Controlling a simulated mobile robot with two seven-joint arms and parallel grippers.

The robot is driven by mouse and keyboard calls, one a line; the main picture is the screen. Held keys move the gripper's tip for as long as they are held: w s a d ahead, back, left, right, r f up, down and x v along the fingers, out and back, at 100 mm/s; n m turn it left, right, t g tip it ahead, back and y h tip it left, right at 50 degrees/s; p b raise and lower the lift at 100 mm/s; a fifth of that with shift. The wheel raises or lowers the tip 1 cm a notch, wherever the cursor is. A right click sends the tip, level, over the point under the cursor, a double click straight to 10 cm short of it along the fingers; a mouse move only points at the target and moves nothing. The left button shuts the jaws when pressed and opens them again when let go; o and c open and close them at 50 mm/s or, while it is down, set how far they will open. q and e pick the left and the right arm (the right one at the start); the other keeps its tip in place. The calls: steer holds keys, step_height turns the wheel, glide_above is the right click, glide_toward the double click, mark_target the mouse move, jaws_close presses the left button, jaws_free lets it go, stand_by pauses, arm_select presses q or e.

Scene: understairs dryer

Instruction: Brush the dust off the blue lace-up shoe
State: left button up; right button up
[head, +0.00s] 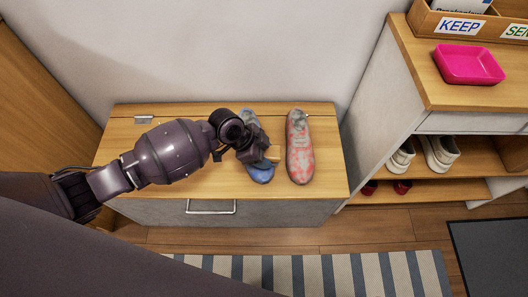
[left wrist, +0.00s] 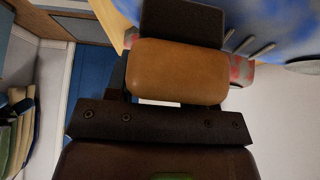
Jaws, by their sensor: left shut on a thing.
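The blue lace-up shoe (head: 261,174) lies on the wooden top of a low bench, partly hidden under my left gripper (head: 256,150). In the left wrist view its blue side (left wrist: 285,22) fills the upper right, with pale, dusty-looking patches. My left gripper is shut on a brush with a tan wooden body (left wrist: 178,72); a bit of it also shows in the head view (head: 272,154). The dark block of bristles (left wrist: 182,24) is at or very near the shoe; I cannot tell whether they touch. My right gripper is out of view.
A red-and-grey mottled shoe (head: 300,148) stands just right of the blue one on the bench (head: 331,170). A shelf unit (head: 440,85) at the right holds a pink tray (head: 469,65), a labelled box and more shoes. The bench top's right end is clear.

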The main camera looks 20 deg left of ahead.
arm_select(q)
steer(key=shift+f, duration=0.55)
stand_by(0.4)
